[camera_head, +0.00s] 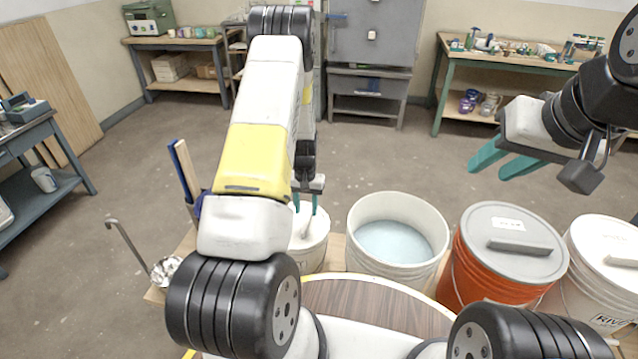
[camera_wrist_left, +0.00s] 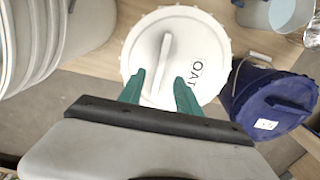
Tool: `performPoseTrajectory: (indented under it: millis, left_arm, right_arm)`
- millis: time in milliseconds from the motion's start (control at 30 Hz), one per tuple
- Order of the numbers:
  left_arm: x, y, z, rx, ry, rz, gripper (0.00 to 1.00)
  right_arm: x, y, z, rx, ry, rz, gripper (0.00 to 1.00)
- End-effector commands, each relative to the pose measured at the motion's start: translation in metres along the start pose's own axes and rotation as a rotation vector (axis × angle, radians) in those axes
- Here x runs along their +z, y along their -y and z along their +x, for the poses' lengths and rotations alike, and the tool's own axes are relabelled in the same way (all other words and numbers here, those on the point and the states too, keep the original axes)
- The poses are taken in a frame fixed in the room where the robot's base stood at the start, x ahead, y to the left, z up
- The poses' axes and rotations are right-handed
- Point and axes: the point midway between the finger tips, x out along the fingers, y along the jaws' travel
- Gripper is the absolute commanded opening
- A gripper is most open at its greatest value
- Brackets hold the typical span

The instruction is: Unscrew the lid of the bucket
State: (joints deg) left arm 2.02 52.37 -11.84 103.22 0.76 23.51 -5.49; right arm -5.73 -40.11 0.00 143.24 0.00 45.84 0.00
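A white bucket (camera_head: 311,257) stands on the low bench, partly hidden behind my left arm. Its round white lid (camera_wrist_left: 205,40) has a raised straight grip bar (camera_wrist_left: 164,60) and dark lettering that reads in part "OAT". The lid sits on the bucket. My left gripper (camera_head: 305,203) points down over this lid. In the left wrist view its teal fingers (camera_wrist_left: 160,78) are apart, one on each side of the near part of the bar, with gaps visible. Whether the tips touch the lid is unclear. My right gripper (camera_head: 494,165) is open and empty, raised at the right.
An open bucket (camera_head: 398,205) with pale blue liquid stands right of the white one. Further right are an orange bucket (camera_head: 465,270) with a grey lid and another white-lidded bucket (camera_head: 605,240). A dark blue bucket (camera_wrist_left: 240,85) is close beside the white bucket. A ladle (camera_head: 125,243) leans at left.

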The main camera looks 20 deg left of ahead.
Motion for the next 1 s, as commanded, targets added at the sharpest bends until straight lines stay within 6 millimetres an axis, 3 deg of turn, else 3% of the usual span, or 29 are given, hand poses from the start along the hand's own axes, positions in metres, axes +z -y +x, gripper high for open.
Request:
performPoseTrajectory:
  millis: [600,1000]
  left_arm:
    - [0.0,0.0,0.047,0.0,0.001,0.0,0.4]
    - [0.001,0.0,0.056,0.0,0.001,0.0,0.4]
  right_arm:
    - [0.0,0.0,0.0,0.0,0.0,0.0,0.36]
    - [0.0,0.0,0.0,0.0,0.0,0.0,0.36]
